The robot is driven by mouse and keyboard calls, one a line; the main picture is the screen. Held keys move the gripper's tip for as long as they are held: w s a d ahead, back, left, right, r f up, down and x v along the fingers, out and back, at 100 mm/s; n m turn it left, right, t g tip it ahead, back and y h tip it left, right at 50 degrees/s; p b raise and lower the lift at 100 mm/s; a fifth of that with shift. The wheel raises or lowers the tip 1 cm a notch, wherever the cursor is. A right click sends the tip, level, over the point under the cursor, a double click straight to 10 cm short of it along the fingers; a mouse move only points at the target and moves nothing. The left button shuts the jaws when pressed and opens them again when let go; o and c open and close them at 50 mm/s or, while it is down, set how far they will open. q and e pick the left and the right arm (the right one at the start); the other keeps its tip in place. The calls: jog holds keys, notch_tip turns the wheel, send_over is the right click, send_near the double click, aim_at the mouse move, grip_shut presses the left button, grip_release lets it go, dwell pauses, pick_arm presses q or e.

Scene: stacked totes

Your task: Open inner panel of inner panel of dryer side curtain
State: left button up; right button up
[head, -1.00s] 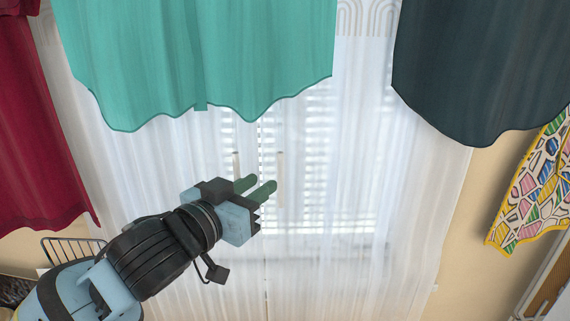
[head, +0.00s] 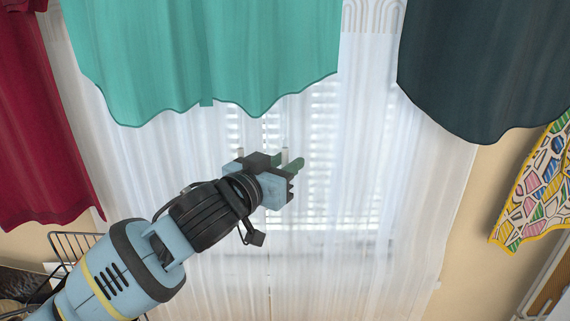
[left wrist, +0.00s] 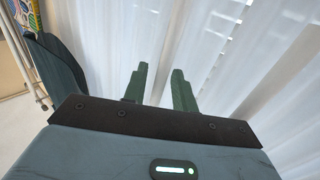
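Sheer white curtain panels (head: 360,190) hang over a bright window with blinds. They meet near the middle, where two short pale upright bars stand: a left bar (head: 240,128) and a right bar (head: 285,153). My left gripper (head: 290,162) is in front of the curtain by the right bar and partly covers the bars. In the left wrist view its two green fingers (left wrist: 159,88) are apart with nothing seen between them, and the curtain (left wrist: 245,65) hangs beyond. I cannot tell whether a finger touches the bar or cloth. My right gripper is not in view.
A teal cloth (head: 205,55) hangs above the gripper. A dark cloth (head: 480,75) and a patterned cloth (head: 535,195) hang at the right, a red cloth (head: 40,130) at the left. A dark wire rack (head: 72,243) stands low at the left.

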pick_arm(q)
jog(key=shift+w, duration=0.1)
jog(key=shift+c, duration=0.5)
grip_shut()
jog(key=shift+d, duration=0.1)
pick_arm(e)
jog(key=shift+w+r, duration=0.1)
